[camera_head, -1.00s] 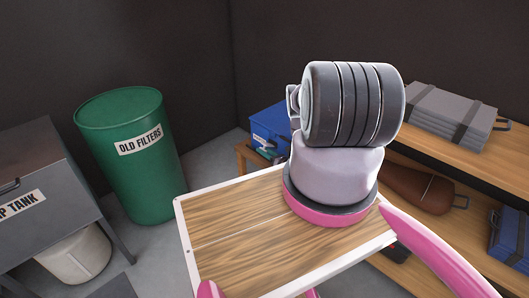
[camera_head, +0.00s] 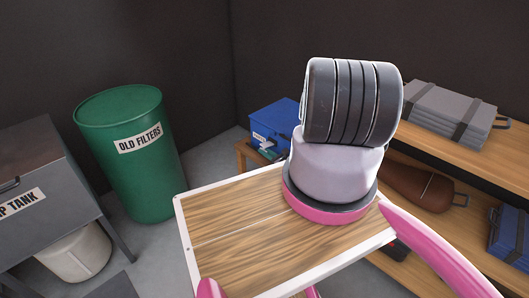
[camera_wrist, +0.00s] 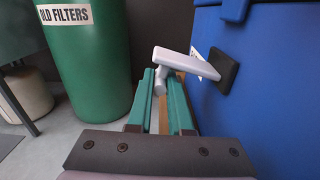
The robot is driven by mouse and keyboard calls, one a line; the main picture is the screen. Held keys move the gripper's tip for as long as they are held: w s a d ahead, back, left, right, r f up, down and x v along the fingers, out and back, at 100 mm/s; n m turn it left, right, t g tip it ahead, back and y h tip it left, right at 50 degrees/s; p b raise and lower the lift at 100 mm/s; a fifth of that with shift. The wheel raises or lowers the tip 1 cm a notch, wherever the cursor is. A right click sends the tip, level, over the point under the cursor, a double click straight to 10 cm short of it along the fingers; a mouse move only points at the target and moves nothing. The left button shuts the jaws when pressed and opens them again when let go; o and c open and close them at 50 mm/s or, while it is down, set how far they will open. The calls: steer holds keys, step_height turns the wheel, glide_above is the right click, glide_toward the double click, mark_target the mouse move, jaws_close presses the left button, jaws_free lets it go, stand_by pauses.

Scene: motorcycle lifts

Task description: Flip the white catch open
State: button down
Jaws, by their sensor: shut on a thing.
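The white catch (camera_wrist: 187,63) is a pale lever on a black mount (camera_wrist: 226,72), fixed to the side of a blue box (camera_wrist: 262,100) at the right of the wrist view. Its free end bends down into a short round stem. My gripper (camera_wrist: 161,80), with teal fingers, is shut on this stem, one finger on each side. In the head view the blue box (camera_head: 276,122) stands on a wooden bench behind my arm. My arm hides most of the gripper and the catch there.
A green "OLD FILTERS" drum (camera_head: 130,165) stands left of the bench, with a grey cabinet (camera_head: 42,180) further left. A wooden shelf (camera_head: 460,140) on the right holds a grey strapped case (camera_head: 445,112) and a brown bag (camera_head: 420,185). Floor is open between drum and bench.

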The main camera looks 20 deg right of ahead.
steer(key=c, duration=0.8)
jaws_free()
steer(key=shift+c, duration=0.2)
steer(key=v, duration=1)
steer(key=shift+s, duration=0.4)
steer(key=shift+s+d, duration=0.15)
steer(key=shift+d, duration=0.05)
